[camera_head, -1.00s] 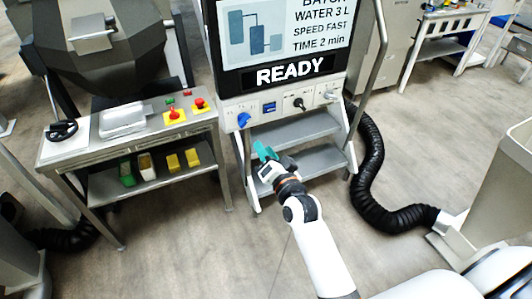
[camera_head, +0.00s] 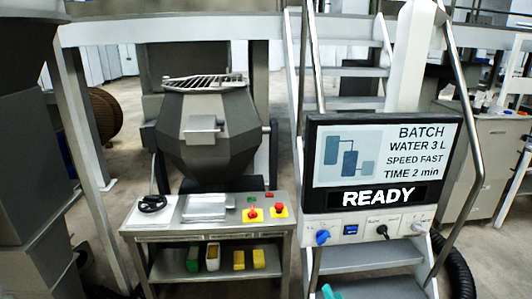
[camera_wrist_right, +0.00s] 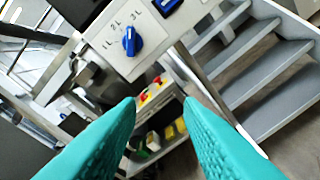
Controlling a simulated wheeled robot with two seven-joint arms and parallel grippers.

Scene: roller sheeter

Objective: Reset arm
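My right gripper (camera_wrist_right: 159,102) is open in the right wrist view, its two teal fingers apart with nothing between them. In the head view only a teal tip of it (camera_head: 330,292) shows at the bottom edge, below the control panel (camera_head: 366,228). The blue knob (camera_head: 322,237) sits at the panel's left end. It also shows in the right wrist view (camera_wrist_right: 131,40), beyond the fingertips and clear of them, with litre marks around it. The screen (camera_head: 385,160) reads READY. My left gripper is not in view.
A metal table (camera_head: 150,235) at left holds a handwheel (camera_head: 152,203) and red buttons (camera_head: 279,207). Green and yellow items (camera_head: 239,260) lie on its lower shelf. A faceted mixer (camera_head: 208,138) stands behind. Steps (camera_head: 372,258) and a rail (camera_head: 474,130) flank the panel.

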